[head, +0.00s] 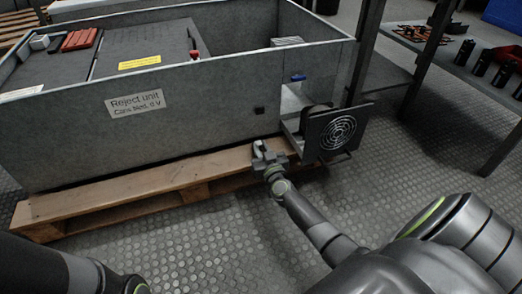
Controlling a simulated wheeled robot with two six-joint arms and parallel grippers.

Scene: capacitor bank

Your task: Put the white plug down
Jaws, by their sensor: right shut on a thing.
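My right gripper (266,158) reaches out to the front of the pallet edge, just below the grey metal box. It is shut on a small white thing, which I take to be the white plug (258,147); the jaws hide most of it. The plug is close to the pallet boards and the box's front wall; I cannot tell whether it touches either. My left arm shows at the lower left, but its gripper is out of the picture.
The grey metal box (200,115), labelled "Reject unit", stands on a wooden pallet (110,198). A fan panel (338,132) juts out right of the gripper. A table (450,80) with dark cylinders stands at right. The chequered floor in front is clear.

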